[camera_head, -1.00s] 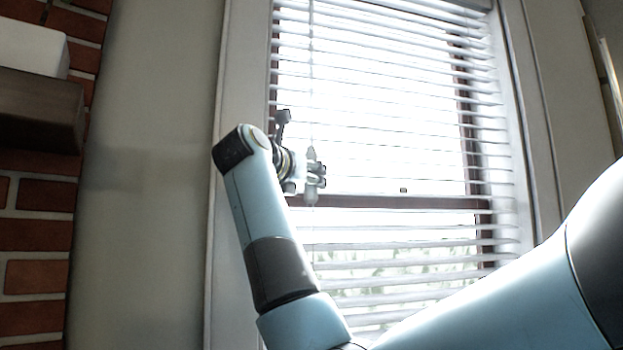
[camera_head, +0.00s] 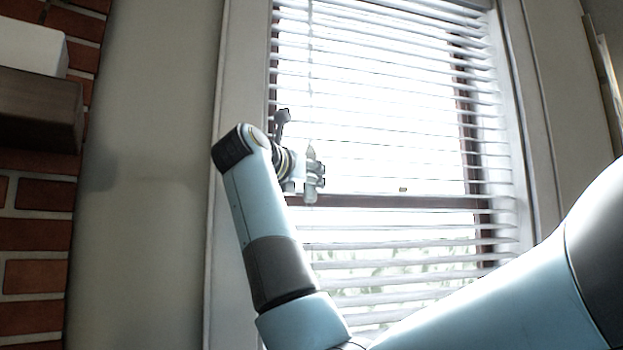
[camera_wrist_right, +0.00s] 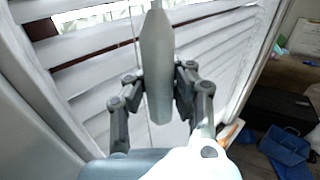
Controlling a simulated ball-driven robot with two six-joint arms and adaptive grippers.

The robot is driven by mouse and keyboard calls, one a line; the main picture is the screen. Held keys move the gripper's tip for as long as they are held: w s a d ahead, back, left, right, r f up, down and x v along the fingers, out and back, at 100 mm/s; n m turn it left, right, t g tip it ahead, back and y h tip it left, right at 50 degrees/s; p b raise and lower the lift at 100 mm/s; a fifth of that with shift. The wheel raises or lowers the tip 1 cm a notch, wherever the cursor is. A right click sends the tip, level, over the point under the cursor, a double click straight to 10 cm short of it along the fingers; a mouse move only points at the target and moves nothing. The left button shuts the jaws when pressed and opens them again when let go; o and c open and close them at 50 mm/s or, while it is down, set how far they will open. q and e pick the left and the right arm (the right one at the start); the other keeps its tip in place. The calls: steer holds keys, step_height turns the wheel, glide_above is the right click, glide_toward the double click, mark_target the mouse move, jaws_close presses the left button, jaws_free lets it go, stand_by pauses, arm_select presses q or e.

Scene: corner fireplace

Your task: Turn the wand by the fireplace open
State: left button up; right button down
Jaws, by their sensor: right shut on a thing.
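The wand (camera_head: 310,152) hangs upright in front of the left part of the window blinds (camera_head: 400,215). Its thick, tapered grey handle (camera_wrist_right: 157,50) stands in the middle of the right wrist view, on a thin rod. My right gripper (camera_head: 314,182) is shut on this handle, with one finger on either side of it. The fingers hide part of the handle in the head view. The slats are tilted with bright gaps between them. My left gripper is in neither view.
A brick fireplace wall (camera_head: 38,250) with a brown mantel (camera_head: 40,108) is at the far left, beyond a bare wall strip (camera_head: 140,230). White window trim borders the blinds. The right wrist view shows a blue object (camera_wrist_right: 287,148) on the floor at lower right.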

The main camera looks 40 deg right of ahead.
steer(key=shift+f, duration=0.15)
steer(key=c, duration=1.1)
jaws_free()
steer(key=shift+a, duration=0.2)
steer(key=shift+d, duration=0.1)
steer(key=v, duration=1.2)
